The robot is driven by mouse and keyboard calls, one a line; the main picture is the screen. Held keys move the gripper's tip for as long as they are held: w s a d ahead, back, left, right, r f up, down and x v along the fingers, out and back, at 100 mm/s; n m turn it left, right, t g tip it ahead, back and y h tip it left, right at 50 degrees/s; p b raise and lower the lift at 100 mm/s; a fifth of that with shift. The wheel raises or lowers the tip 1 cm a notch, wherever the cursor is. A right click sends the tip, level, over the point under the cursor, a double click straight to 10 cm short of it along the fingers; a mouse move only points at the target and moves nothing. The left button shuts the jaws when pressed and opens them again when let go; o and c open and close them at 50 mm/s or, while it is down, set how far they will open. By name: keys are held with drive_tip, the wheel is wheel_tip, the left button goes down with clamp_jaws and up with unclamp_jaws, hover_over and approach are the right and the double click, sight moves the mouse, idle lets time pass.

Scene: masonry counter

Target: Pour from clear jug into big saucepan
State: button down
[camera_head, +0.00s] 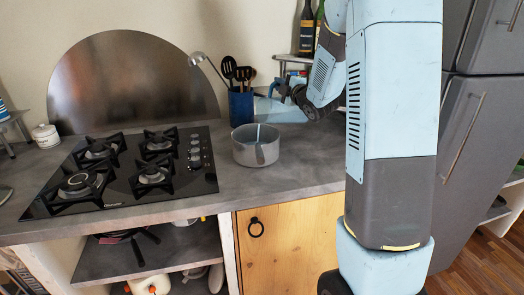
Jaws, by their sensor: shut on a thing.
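The big saucepan (242,152) is grey metal and stands upright on the counter, right of the hob. The clear jug (279,111) is see-through and bluish. It is held tilted above the saucepan's right side, its lower end near the far right rim. My gripper (287,88) is shut on the jug at its upper right; its fingertips are small and partly hidden by the jug. A narrow pale strip shows at the saucepan's middle, above a darker patch on its front; I cannot tell whether the strip is liquid or part of the pan. The jug's contents are unclear.
A blue utensil holder (241,105) with a ladle and dark spoons stands close behind the saucepan. A black gas hob (130,172) lies to the left. Dark bottles (307,30) stand at the back. The counter (285,178) in front of the saucepan is clear.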

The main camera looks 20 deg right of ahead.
drive_tip(key=shift+s+a+r+n, duration=0.1)
drive_tip(key=shift+a+r+n, duration=0.05)
drive_tip(key=shift+a+n, duration=0.2)
idle(1.1)
